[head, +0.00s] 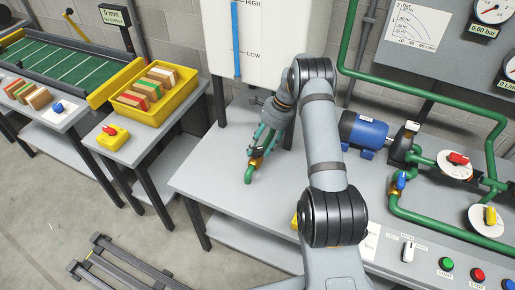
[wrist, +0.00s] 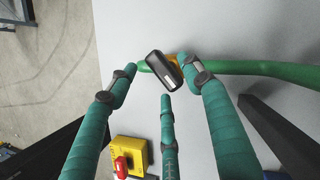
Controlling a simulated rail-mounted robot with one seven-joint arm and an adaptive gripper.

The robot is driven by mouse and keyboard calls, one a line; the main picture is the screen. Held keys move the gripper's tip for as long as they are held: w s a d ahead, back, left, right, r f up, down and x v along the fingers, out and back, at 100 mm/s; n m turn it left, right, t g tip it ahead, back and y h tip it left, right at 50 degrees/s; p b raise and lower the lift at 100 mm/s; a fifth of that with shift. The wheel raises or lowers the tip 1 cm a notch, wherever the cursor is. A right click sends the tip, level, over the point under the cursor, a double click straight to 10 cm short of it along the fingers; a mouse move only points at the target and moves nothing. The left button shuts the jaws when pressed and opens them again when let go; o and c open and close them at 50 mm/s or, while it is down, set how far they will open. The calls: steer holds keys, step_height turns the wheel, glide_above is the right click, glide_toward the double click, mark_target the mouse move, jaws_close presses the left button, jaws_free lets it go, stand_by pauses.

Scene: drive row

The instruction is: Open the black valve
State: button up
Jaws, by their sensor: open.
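The black valve handle (wrist: 161,70) shows in the wrist view as a short, rounded black lever on an orange-yellow valve body (wrist: 180,60). The body sits on a green pipe (wrist: 265,68) running across a light grey bench. The handle lies at a slant to the pipe. My gripper (wrist: 159,74) is open, its teal fingers spread around the handle, with one tip on each side and a third finger below. I cannot tell whether any finger touches it.
A yellow box with a red switch (wrist: 130,157) stands near the fingers in the wrist view. In the head view, a blue motor (head: 363,131) and valves with red (head: 459,158), blue and yellow handles stand right of my arm. The bench left of the pipe is clear.

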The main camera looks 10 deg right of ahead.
steer(key=v, duration=0.6)
steer(key=shift+f, duration=0.1)
steer(key=x, duration=0.7)
steer(key=shift+a+f, duration=0.1)
steer(key=shift+f, duration=0.05)
steer(key=shift+s+m+t+p, duration=0.1)
steer(key=shift+m+t+p, duration=0.2)
steer(key=shift+m+p, duration=0.4)
steer(key=shift+f, duration=0.15)
